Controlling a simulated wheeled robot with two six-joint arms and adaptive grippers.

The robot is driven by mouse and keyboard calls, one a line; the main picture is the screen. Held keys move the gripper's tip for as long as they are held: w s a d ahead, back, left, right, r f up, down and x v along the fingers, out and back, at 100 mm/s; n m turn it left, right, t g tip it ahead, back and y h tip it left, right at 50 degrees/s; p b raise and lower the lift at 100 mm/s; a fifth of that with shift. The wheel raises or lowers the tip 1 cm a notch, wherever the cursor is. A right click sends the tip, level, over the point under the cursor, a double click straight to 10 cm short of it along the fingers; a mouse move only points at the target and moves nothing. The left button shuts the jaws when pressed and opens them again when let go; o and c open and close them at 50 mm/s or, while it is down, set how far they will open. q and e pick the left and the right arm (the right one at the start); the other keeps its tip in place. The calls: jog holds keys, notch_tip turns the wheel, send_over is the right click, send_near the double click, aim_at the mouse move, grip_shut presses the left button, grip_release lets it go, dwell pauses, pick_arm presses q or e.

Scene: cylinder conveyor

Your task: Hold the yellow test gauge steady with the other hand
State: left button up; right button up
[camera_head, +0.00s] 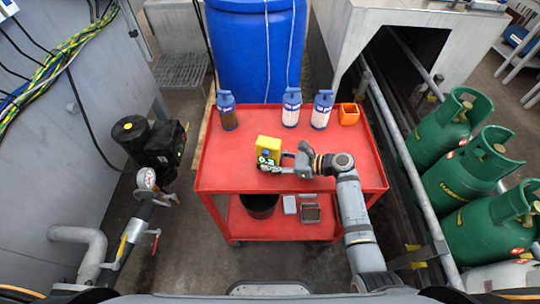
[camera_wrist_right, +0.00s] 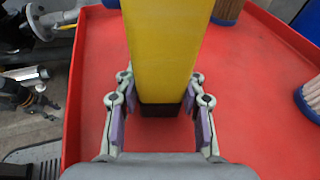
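The yellow test gauge (camera_head: 268,150) stands on the top of the red cart, left of the middle, with a display low on its front. My right gripper (camera_head: 284,162) reaches it from the right side in the head view. In the right wrist view the gauge (camera_wrist_right: 166,50) rises between the two fingers of my right gripper (camera_wrist_right: 161,92). My left gripper is not in view.
The red cart (camera_head: 350,178) carries blue-capped bottles (camera_head: 228,112) along its back edge and an orange cup (camera_head: 348,114) at the back right. Green gas cylinders (camera_head: 462,176) stand beyond a rail at right. Pipework with a round dial (camera_head: 147,178) stands at left. The cart's front left is clear.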

jog(key=o, duration=0.3)
jog(key=c, duration=0.7)
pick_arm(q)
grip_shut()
pick_arm(e)
jog(key=shift+c, duration=0.2)
dwell(0.4)
